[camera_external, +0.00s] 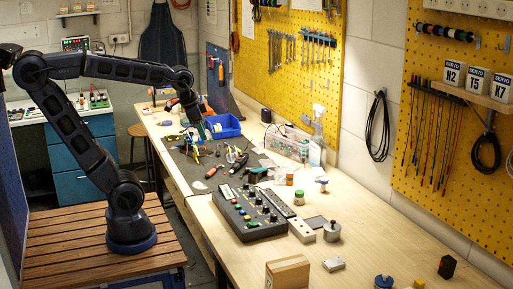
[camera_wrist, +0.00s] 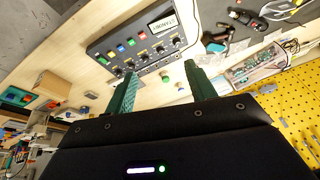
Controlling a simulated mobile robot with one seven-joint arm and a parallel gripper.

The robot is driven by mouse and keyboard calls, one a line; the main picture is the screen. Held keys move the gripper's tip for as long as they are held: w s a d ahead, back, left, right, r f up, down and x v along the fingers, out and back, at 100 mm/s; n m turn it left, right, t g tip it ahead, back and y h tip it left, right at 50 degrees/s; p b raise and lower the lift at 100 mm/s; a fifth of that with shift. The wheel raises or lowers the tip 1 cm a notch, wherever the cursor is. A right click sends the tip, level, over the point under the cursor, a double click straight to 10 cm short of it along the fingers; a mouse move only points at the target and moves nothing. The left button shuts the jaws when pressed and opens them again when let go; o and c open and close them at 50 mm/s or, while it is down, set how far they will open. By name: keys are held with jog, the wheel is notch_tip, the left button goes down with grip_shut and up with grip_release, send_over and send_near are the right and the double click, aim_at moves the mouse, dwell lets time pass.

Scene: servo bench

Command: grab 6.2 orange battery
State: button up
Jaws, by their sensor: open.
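I cannot make out for certain an orange battery in either view. A small orange-yellow piece (camera_external: 419,284) lies at the front right edge of the bench in the external view, too small to identify.
A black control box (camera_external: 250,212) with coloured buttons stands mid-bench; it also shows in the wrist view (camera_wrist: 138,40). A blue bin (camera_external: 222,126), tools on a dark mat (camera_external: 205,172), a cardboard box (camera_external: 287,272) and a metal weight (camera_external: 332,231) are around. Bare wood (camera_external: 375,240) is free front right.

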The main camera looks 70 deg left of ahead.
jog(key=w+a+m+g, duration=0.1)
jog(key=w+m, duration=0.3)
jog(key=w, duration=0.7)
jog(key=m+g, duration=0.3)
jog(key=m, duration=0.9)
send_over(290, 173)
jog(key=f, duration=1.9)
jog(key=shift+w+a+f, duration=0.15)
jog(key=shift+a+f, duration=0.05)
jog(key=shift+f, duration=0.2)
jog(key=shift+w+f, duration=0.15)
jog(key=shift+f, duration=0.3)
jog(key=shift+s+f, duration=0.2)
jog(key=shift+f, duration=5)
jog(key=c, duration=1.1)
jog(key=shift+r, duration=0.15)
